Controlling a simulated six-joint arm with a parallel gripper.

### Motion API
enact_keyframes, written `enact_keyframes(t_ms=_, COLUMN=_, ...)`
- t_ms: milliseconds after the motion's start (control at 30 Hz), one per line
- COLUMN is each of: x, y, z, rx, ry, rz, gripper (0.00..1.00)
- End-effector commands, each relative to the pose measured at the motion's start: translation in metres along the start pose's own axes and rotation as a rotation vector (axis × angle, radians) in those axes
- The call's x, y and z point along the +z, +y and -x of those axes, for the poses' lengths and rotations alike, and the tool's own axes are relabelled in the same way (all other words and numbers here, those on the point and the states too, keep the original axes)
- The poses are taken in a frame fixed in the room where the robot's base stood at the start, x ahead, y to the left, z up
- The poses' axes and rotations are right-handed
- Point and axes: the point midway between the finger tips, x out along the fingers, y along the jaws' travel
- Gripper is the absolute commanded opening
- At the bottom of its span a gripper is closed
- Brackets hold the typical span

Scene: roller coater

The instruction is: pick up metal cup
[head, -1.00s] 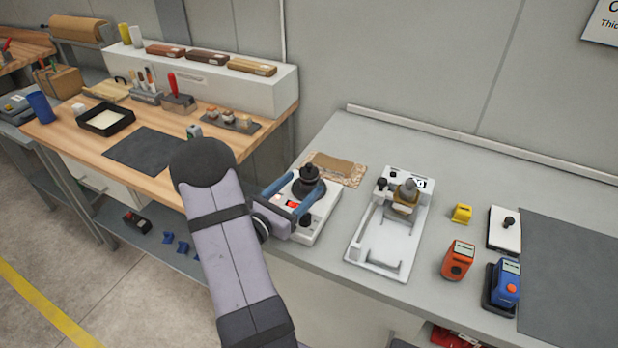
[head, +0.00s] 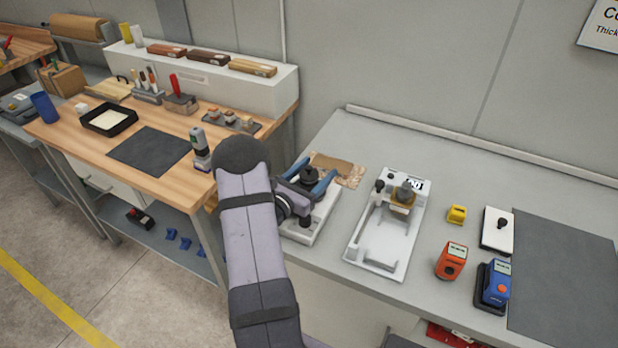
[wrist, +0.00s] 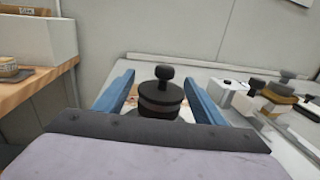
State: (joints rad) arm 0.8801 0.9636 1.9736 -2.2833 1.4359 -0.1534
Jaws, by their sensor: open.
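A dark round cup-like piece with a black knob (wrist: 160,100) stands upright on a white base (head: 316,228) on the grey bench. In the head view the dark piece (head: 310,174) is partly hidden by my gripper. My gripper (head: 313,175) is open, with one blue finger on each side of the dark piece; contact cannot be told. In the wrist view my gripper (wrist: 160,80) frames the piece. A second cup-like piece with a brassy band and grey top (head: 403,196) sits on a white fixture (head: 372,256) to the right. Which one is the metal cup is not clear.
A brown-topped pad (head: 340,168) lies behind the dark piece. Right of the fixture are a yellow block (head: 457,214), an orange meter (head: 451,261), a blue meter (head: 495,281) and a dark mat (head: 565,270). A wooden bench (head: 85,150) stands left, beyond a gap.

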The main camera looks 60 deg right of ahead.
Motion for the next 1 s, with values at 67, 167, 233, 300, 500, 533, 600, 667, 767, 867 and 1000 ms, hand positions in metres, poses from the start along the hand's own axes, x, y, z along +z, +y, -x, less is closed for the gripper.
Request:
enact_keyframes(t_ms=67, x=0.0002, y=-0.0005, z=-0.0045, rx=0.0, ry=0.0, rz=0.001, gripper=0.63)
enact_keyframes(t_ms=167, x=-0.0004, y=0.0, z=-0.0061, rx=0.001, ry=0.0, rz=0.001, gripper=0.63)
enact_keyframes(t_ms=233, x=-0.0006, y=0.0001, z=-0.006, rx=0.001, ry=0.0, rz=0.001, gripper=0.63)
enact_keyframes(t_ms=300, x=-0.0006, y=0.0001, z=-0.0058, rx=0.001, ry=0.0, rz=0.001, gripper=0.63)
enact_keyframes(t_ms=500, x=-0.0005, y=0.0, z=-0.0057, rx=0.001, ry=0.0, rz=0.001, gripper=0.2)
enact_keyframes(t_ms=533, x=-0.0005, y=0.0, z=-0.0057, rx=0.001, ry=0.0, rz=0.001, gripper=0.13)
enact_keyframes(t_ms=600, x=-0.0005, y=0.0, z=-0.0056, rx=0.001, ry=0.0, rz=0.001, gripper=0.11)
enact_keyframes(t_ms=667, x=-0.0004, y=0.0, z=-0.0056, rx=0.001, ry=0.0, rz=0.001, gripper=0.1)
enact_keyframes(t_ms=767, x=0.0004, y=0.0002, z=-0.0057, rx=0.001, ry=-0.002, rz=0.0, gripper=0.1)
enact_keyframes(t_ms=867, x=0.0004, y=0.0002, z=-0.0057, rx=0.001, ry=-0.002, rz=0.0, gripper=0.1)
enact_keyframes(t_ms=1000, x=0.0009, y=0.0002, z=-0.0058, rx=0.001, ry=-0.002, rz=0.0, gripper=0.1)
